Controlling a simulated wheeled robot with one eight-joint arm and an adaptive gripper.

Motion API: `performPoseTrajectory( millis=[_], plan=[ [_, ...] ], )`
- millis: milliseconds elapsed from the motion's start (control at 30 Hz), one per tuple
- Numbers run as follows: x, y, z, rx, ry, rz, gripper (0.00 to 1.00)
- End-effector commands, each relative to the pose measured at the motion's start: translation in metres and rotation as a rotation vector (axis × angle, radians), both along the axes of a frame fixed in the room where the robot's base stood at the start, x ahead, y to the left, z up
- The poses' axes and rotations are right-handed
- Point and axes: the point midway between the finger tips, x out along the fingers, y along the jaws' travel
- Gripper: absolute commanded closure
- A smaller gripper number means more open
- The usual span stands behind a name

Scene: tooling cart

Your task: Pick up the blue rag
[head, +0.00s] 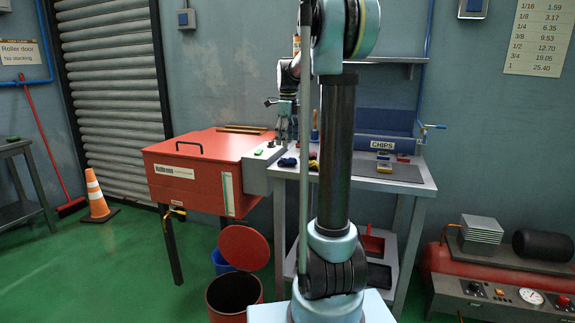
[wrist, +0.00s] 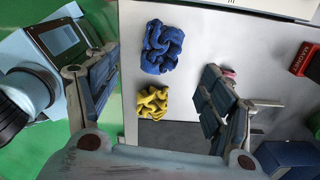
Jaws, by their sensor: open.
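The blue rag (wrist: 162,47) lies crumpled on the pale cart top, in the upper middle of the wrist view. In the head view a small dark blue bundle (head: 287,162) near the cart's left part looks like the same rag. My gripper (wrist: 158,68) is open, with one finger on each side of the rag in the picture and nothing between them. In the head view my gripper (head: 286,115) hangs above the cart top, apart from the rag.
A yellow rag (wrist: 153,102) lies just below the blue one in the wrist view. A red magnet box (wrist: 303,58) and a dark mat (wrist: 175,134) are nearby. The red cabinet (head: 172,172) stands left of the cart. A blue CHIPS bin (head: 365,146) is at the back.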

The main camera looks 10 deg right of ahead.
Motion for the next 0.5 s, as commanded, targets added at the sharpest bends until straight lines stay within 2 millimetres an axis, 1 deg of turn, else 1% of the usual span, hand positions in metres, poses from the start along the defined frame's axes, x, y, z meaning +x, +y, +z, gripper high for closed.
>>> performPoseTrajectory(
  millis=[33, 133, 233, 367, 500],
  plan=[
    [0.000, 0.000, -0.009, 0.000, 0.000, 0.000, 0.25],
    [0.000, 0.000, -0.021, 0.000, 0.000, 0.000, 0.25],
    [0.000, 0.000, -0.029, 0.000, 0.000, 0.000, 0.25],
    [0.000, 0.000, -0.034, 0.000, 0.000, 0.000, 0.25],
    [0.002, -0.001, -0.049, 0.000, 0.000, 0.000, 0.25]
  ],
)
